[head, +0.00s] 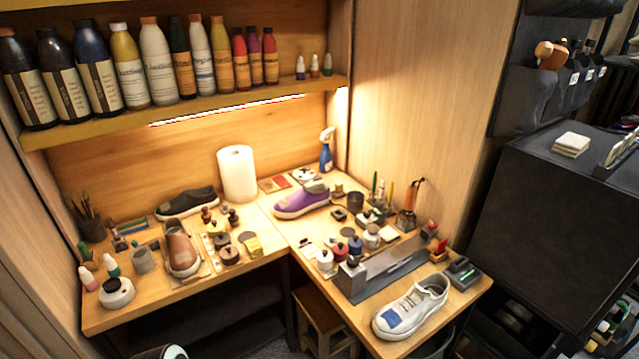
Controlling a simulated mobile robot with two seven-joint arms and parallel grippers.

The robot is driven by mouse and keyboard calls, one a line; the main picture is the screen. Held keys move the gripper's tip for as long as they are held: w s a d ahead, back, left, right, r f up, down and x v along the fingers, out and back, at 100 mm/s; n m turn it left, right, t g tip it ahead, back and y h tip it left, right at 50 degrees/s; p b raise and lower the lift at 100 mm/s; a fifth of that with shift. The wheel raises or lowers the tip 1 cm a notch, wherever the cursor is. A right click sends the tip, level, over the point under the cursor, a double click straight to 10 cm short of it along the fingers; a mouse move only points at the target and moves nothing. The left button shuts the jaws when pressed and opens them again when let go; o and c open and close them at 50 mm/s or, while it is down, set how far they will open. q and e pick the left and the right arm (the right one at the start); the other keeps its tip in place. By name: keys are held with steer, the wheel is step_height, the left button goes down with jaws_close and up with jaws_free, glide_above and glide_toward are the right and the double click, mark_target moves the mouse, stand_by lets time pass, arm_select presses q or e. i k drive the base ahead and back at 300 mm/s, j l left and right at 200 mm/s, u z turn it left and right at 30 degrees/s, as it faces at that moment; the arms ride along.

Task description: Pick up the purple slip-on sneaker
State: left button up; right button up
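The purple slip-on sneaker (303,200) sits on the L-shaped wooden workbench, near its back corner. It has a pale sole, and its toe points to the lower left. It stands to the right of the white paper roll. A small pale object shows at its heel end; I cannot tell whether it touches the shoe.
A black shoe (187,202), a brown shoe (181,248) and a white sneaker (411,307) stand on the bench. The paper roll (238,174) and blue spray bottle (326,152) are behind. Small jars crowd the area in front. A bottle shelf (190,110) hangs above.

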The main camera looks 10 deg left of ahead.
mark_target(306, 200)
steer(key=i+j, duration=0.1)
steer(key=j, duration=0.2)
steer(key=i+j, duration=0.1)
steer(key=j, duration=0.2)
steer(key=i+j, duration=0.1)
steer(key=j, duration=0.2)
steer(key=i+j+z, duration=0.1)
steer(key=j+z, duration=0.55)
steer(key=z, duration=0.15)
